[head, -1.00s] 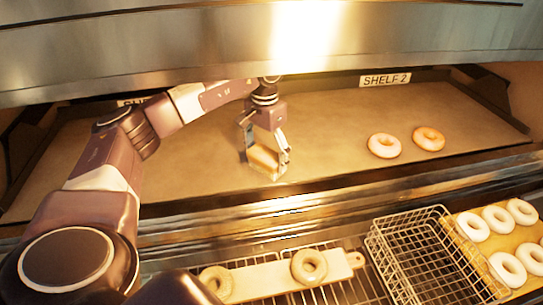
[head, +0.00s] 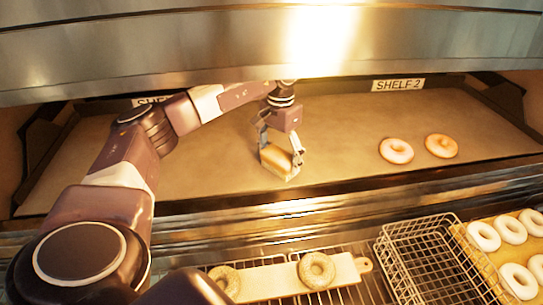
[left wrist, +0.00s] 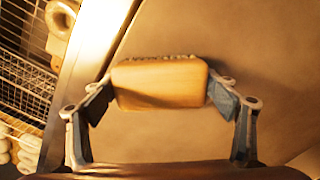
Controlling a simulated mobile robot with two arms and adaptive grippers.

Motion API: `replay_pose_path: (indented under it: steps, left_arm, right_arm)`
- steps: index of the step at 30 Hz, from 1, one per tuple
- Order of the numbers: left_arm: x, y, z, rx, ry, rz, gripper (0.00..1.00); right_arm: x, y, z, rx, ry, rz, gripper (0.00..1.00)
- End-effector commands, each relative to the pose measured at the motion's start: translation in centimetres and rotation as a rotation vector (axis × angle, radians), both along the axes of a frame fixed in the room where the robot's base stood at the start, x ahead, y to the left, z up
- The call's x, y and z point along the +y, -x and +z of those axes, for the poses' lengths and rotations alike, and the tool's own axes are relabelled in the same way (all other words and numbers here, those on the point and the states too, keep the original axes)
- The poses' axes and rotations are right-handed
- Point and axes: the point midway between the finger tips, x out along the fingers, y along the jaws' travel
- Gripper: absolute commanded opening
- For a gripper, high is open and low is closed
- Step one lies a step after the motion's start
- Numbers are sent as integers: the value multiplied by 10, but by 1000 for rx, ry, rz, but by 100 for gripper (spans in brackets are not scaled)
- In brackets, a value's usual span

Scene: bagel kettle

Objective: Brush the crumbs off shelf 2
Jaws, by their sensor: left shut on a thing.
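My left gripper (head: 281,150) reaches into the oven opening and is shut on a brush with a pale wooden block (head: 276,162). The block also shows in the left wrist view (left wrist: 160,84), gripped at both ends between the fingers (left wrist: 158,95). The brush is low over the tan surface of shelf 2 (head: 340,120), left of two bagels; whether it touches the surface is unclear. The label "SHELF 2" (head: 398,85) is at the back right. Small dark bits show along the block's far edge in the wrist view; I cannot tell whether they are bristles or crumbs. My right gripper is not in view.
A pale bagel (head: 396,151) and a browner bagel (head: 441,146) lie on the shelf's right part. In front are a board (head: 270,284) with two bagels, an empty wire basket (head: 425,262) and a tray of white rings (head: 483,236). A metal hood (head: 200,50) hangs above.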

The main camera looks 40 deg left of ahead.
Motion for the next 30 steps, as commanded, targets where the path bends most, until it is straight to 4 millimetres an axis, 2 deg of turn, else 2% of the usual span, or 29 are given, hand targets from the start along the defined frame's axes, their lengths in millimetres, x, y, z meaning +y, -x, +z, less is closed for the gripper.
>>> replay_pose_path:
  steps: [30]
  left_arm:
    - [-40,-49,0,-1,1,-1,60]
  right_arm:
    - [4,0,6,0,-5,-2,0]
